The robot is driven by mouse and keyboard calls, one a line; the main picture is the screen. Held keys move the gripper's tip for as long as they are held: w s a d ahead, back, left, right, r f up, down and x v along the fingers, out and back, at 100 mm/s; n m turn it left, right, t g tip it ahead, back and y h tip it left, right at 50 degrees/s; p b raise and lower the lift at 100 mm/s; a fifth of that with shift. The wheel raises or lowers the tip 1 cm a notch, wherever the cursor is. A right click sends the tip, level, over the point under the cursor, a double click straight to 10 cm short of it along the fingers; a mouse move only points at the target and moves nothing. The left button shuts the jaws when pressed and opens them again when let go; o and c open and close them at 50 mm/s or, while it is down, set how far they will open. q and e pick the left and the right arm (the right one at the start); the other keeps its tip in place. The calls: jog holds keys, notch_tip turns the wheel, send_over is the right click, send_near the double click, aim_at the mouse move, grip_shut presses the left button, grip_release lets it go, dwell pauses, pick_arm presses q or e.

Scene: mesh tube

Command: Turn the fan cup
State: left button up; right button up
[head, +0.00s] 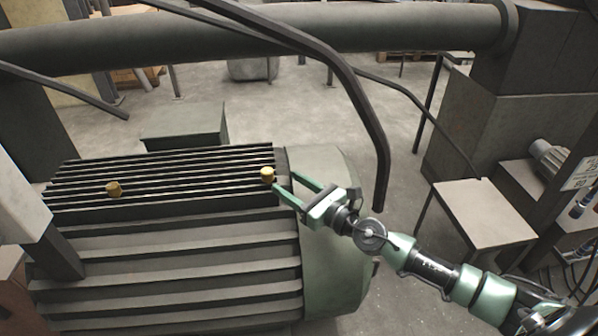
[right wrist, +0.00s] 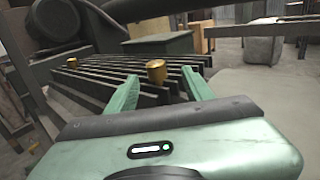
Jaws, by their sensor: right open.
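Two small brass cups stand on top of a large finned grey-green motor (head: 170,245). One cup (head: 268,175) is at the motor's right end, beside the smooth rounded cowl (head: 335,255). The other cup (head: 114,189) is toward the left end. My right gripper (head: 284,182) is open, its fingertips just right of the right-end cup. In the right wrist view that cup (right wrist: 156,71) shows between the green fingers, seemingly just beyond their tips; contact cannot be told. The left-end cup (right wrist: 72,62) shows farther off, at the left. My left gripper is not in view.
A thick horizontal pipe (head: 250,33) crosses behind the motor. A bent dark bar (head: 372,110) hangs down close to my right gripper. A small table (head: 483,213) stands at the right. Open concrete floor (head: 290,110) lies behind the motor.

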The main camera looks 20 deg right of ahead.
aim_at(272, 175)
jog(key=x, duration=0.6)
jog(key=shift+w+a, duration=0.25)
jog(key=shift+a, duration=0.25)
jog(key=shift+w+a, duration=0.1)
jog(key=shift+w, duration=0.25)
jog(key=shift+w+a, duration=0.2)
jog(key=shift+w, duration=0.05)
jog(key=shift+d, duration=0.1)
jog(key=c, duration=0.9)
grip_shut()
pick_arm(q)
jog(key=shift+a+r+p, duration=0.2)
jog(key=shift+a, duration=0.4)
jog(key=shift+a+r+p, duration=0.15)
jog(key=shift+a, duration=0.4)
pick_arm(e)
jog(key=shift+r, duration=0.15)
